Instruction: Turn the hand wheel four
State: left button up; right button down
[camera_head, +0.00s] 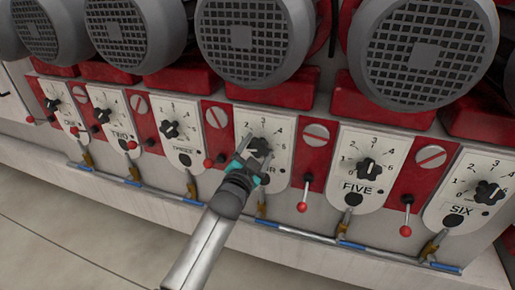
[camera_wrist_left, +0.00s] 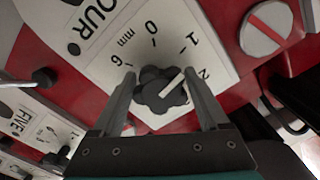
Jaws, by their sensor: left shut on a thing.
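Hand wheel four (camera_head: 260,146) is a black lobed knob on the white dial plate (camera_head: 281,130) marked FOUR, in the middle of the head view. In the left wrist view the hand wheel (camera_wrist_left: 158,92) has a white pointer line that points between the 1 and the 2. My left gripper (camera_head: 257,157) is at this knob, with one finger on each side of it. In the left wrist view my left gripper (camera_wrist_left: 162,100) is shut on the knob. The gripper hides part of the plate's lettering in the head view. My right gripper is not in view.
Similar dials stand in a row, with hand wheel three (camera_head: 170,130) to the left and hand wheel five (camera_head: 367,169) to the right. Red-knobbed levers (camera_head: 303,206) stick out between the plates. Large grey motors (camera_head: 255,40) overhang above. The floor (camera_head: 60,220) in front is clear.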

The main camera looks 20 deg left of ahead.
pick_arm(q)
jog(key=o, duration=1.2)
jog(key=shift+o, duration=0.2)
jog(key=shift+s, duration=0.15)
jog(key=s, duration=1.5)
jog(key=shift+a+p, duration=0.3)
jog(key=s+d+f+n+g+b, duration=0.1)
jog(key=s+f+g+b, duration=0.3)
jog(key=f, duration=1.4)
jog(key=s+f+n+g+b, duration=0.1)
jog(key=s+f+g, duration=0.45)
jog(key=f, duration=1.25)
jog(key=s+f+n+g+b, duration=0.1)
jog(key=s+f+g, duration=0.1)
jog(key=s+f, duration=0.5)
jog(key=s+a+f+n+g+b, duration=0.1)
jog(key=s+f+g+b, duration=0.1)
jog(key=s+f, duration=0.5)
jog(key=s+a+f+n+g+b, duration=0.1)
jog(key=s+f, duration=0.6)
jog(key=s, duration=0.9)
jog(key=shift+s+f+g+y+b, duration=0.35)
jog(key=shift+g+b, duration=0.2)
jog(key=shift+g, duration=0.7)
